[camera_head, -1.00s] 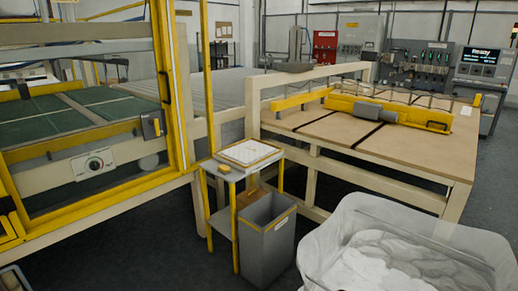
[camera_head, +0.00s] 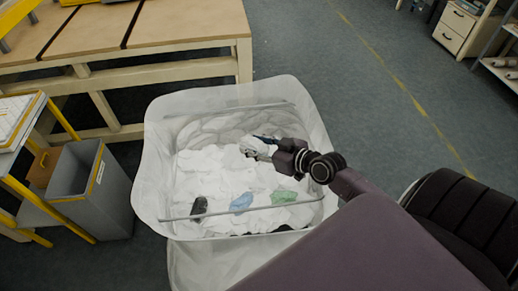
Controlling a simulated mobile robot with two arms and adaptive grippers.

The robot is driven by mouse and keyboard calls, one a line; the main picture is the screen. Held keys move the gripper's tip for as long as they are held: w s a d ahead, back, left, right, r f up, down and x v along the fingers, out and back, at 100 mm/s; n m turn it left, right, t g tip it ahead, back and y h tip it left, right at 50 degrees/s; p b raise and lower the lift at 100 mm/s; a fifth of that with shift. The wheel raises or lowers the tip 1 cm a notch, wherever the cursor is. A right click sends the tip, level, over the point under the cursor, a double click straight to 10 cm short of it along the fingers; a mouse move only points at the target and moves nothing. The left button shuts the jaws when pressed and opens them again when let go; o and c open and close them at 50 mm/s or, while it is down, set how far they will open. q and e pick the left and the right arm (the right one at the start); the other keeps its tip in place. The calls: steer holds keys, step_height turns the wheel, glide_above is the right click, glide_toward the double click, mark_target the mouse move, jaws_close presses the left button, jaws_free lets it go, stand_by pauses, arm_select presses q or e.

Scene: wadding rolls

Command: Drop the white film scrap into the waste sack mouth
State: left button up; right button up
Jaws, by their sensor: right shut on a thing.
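The waste sack (camera_head: 152,185) is a large white translucent bag with a wide open mouth, in the middle of the head view. My right gripper (camera_head: 266,147) reaches in from the right and is over the mouth, toward its right side. It is shut on the white film scrap (camera_head: 254,150), a small crumpled pale piece at its fingertips. The scrap shows against the white filling behind it, so its height above the filling is hard to tell. My left gripper is not in view.
White waste fills the sack, with a black piece (camera_head: 199,206), a blue piece (camera_head: 242,202) and a green piece (camera_head: 284,197) on it. Thin bars cross the mouth. A grey bin (camera_head: 105,200) and a wooden-topped table (camera_head: 190,25) stand at left.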

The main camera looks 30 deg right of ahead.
steer(key=w, duration=0.1)
steer(key=w+m+h+p, duration=0.1)
steer(key=w+f+m+h, duration=0.1)
steer(key=shift+w+d+t+p, duration=0.3)
steer(key=shift+w+d, duration=0.05)
arm_select(q)
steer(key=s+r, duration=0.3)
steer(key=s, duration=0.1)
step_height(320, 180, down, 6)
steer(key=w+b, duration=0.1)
steer(key=b, duration=0.4)
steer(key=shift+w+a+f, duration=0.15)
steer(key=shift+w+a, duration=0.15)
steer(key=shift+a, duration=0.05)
arm_select(e)
steer(key=w+a+f+m+h, duration=0.1)
steer(key=w+a+f, duration=0.1)
steer(key=w+f, duration=0.2)
step_height(320, 180, down, 2)
steer(key=shift+w+a+f+h, duration=0.15)
steer(key=shift+a+f+h, duration=0.1)
steer(key=shift+h, duration=0.15)
steer(key=o, duration=1.1)
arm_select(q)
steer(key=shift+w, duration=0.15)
